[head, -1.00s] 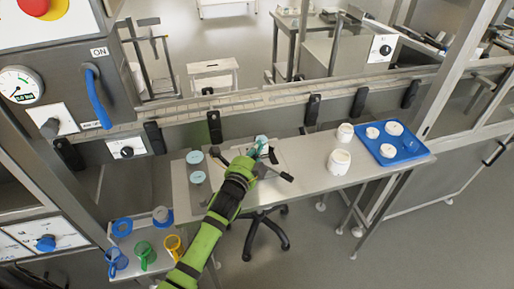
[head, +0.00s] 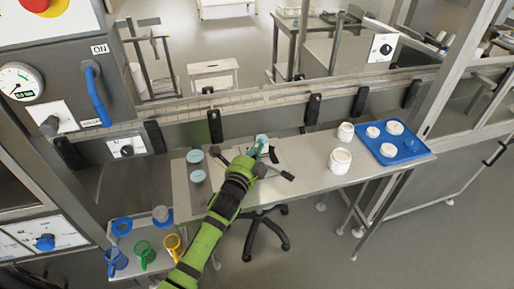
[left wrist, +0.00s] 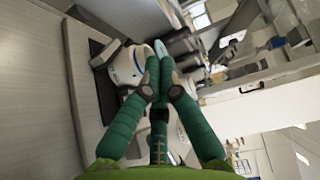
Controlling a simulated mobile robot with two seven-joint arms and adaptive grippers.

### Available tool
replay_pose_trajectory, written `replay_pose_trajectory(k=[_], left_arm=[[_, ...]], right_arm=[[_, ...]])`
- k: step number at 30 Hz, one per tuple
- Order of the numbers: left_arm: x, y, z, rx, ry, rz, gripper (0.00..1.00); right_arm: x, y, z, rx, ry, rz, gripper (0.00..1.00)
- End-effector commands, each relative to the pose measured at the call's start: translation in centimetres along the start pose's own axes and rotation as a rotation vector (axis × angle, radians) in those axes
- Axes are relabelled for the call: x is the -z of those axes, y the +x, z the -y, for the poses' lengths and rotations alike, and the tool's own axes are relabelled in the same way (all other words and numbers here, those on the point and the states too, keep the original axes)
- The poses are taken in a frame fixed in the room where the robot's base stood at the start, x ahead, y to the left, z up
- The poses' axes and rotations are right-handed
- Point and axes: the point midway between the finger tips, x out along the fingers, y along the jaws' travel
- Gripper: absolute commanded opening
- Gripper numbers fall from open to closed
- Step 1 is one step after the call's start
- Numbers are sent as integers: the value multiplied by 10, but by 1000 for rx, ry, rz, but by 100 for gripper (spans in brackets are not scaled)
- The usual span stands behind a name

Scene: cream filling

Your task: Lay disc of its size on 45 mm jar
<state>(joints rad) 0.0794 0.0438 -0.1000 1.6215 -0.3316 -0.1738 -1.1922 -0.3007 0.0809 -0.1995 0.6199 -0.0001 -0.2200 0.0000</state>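My left gripper (head: 259,149) is over the left half of the metal table. In the left wrist view its green fingers (left wrist: 158,72) are together at the tips, with a thin pale-blue disc (left wrist: 160,47) edge-on between them. The disc also shows in the head view (head: 262,138). Pale-blue discs lie left of the gripper, one behind (head: 194,156) and one in front (head: 197,176). Two white jars stand on the right half, a smaller one (head: 345,132) behind a larger one (head: 340,160). I cannot tell which jar is 45 mm. My right gripper is out of view.
A blue tray (head: 414,148) with several white jars is at the table's right end. A white and black device (left wrist: 128,65) lies beneath the gripper. Blue, green and yellow jugs (head: 145,252) stand on a low stand at lower left.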

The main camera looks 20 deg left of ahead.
Motion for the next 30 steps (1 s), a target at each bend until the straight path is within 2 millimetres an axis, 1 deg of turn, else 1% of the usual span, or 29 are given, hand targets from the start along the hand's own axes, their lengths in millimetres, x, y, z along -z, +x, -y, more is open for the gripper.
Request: replay_pose_trajectory(k=[1, 2, 3, 4, 18, 21, 23, 26, 30], left_arm=[[-1, -4, -20, -46, 0, 5, 0], [0, -4, -20, -46, 0, 5, 14], [0, -4, -20, -46, 0, 5, 30], [0, -4, -20, -46, 0, 5, 33], [-2, -4, -20, -46, 0, 7, 33], [-2, -7, -20, -46, 1, 7, 33], [-2, -12, -20, -47, 1, 7, 33], [-1, -26, -18, -42, 2, 5, 33], [0, -56, -14, -35, 1, 3, 33]], right_arm=[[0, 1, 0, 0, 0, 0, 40], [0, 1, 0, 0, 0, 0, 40], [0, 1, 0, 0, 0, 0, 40], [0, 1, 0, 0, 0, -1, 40], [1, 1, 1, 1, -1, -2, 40], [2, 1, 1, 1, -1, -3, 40], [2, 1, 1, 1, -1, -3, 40], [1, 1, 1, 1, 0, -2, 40], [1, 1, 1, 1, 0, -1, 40]])
